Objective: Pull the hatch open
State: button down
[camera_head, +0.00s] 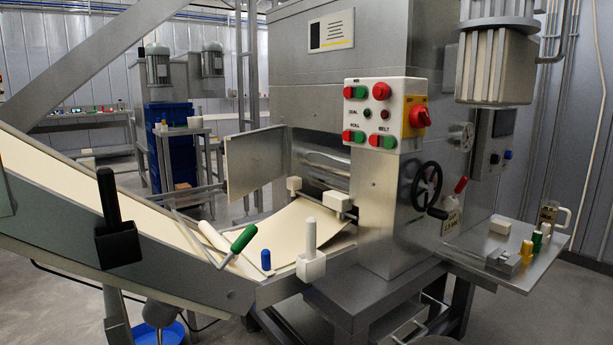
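A flat grey metal panel, which looks like the hatch (255,162), is at the left side of the machine's front opening. It stands swung out from the machine body, and the metal rollers (325,170) show in the opening to its right. I cannot make out a handle on the panel. A sheet of dough (300,228) runs from the opening onto the belt (90,185). My gripper is not in view.
A control box (384,113) with red and green buttons and a black handwheel (427,186) are on the machine's right part. A side shelf (510,265) holds small items. The sloping conveyor, with a black handled block (117,245) and a white one (311,265), fills the lower left.

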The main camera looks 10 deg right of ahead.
aim_at(254, 159)
jog(key=u, duration=0.45)
jog(key=i, duration=0.45)
jog(key=u, duration=0.45)
